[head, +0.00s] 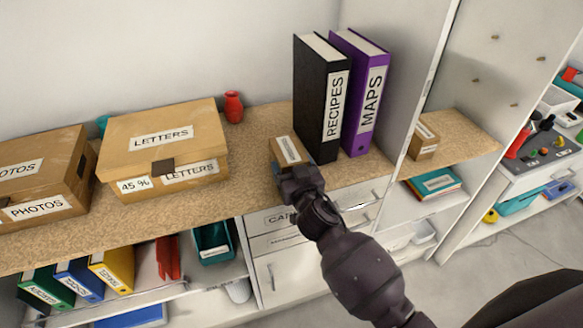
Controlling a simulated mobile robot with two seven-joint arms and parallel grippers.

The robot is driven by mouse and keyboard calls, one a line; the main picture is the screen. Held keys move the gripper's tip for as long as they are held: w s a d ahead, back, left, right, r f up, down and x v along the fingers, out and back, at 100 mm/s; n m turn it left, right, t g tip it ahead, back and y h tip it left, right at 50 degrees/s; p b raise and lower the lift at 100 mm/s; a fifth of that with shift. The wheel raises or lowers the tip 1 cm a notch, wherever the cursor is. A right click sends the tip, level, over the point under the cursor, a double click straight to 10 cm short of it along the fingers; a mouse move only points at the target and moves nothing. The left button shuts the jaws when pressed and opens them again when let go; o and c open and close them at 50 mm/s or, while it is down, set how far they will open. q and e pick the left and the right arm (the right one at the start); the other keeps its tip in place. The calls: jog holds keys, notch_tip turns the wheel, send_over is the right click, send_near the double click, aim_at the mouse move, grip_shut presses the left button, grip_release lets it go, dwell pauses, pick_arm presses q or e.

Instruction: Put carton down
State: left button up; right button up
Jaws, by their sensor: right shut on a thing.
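A small brown carton (286,149) with a white label is at the front of the cork-coloured worktop (215,212), just left of the black RECIPES binder (316,100). My right gripper (290,176) is shut on the carton from its near side. The gripper hides the carton's lower front, so I cannot tell whether it touches the worktop. Another small carton (424,139) sits on a separate shelf to the right, behind the divider panel. My left gripper is out of view.
A LETTERS box (160,150) and a PHOTOS box (40,180) stand on the left. A red vase (233,106) is behind, and a purple MAPS binder (362,90) is to the right. Drawers (275,240) lie below. Bare worktop shows between the LETTERS box and the carton.

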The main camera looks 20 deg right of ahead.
jog(key=shift+f, duration=0.1)
jog(key=o, duration=1)
jog(key=s, duration=1.2)
jog(key=shift+d+r+b, duration=0.2)
jog(key=shift+b, duration=0.15)
jog(key=s+d+f+g, duration=0.2)
jog(key=s+d+f, duration=0.1)
jog(key=s+f, duration=0.2)
jog(key=s+d+f+g, duration=0.2)
jog(key=s+d+f, duration=0.2)
jog(key=f, duration=0.2)
jog(key=s+d+f+g, duration=0.2)
jog(key=s+d+f, duration=0.1)
jog(key=s+f, duration=0.2)
jog(key=shift+s+d+f+n+h, duration=0.15)
jog(key=shift+s+d+f+h, duration=0.05)
jog(key=shift+f, duration=0.15)
jog(key=shift+s+d+f+n+h, duration=0.15)
jog(key=shift+d+f+h, duration=0.05)
jog(key=shift+f, duration=0.15)
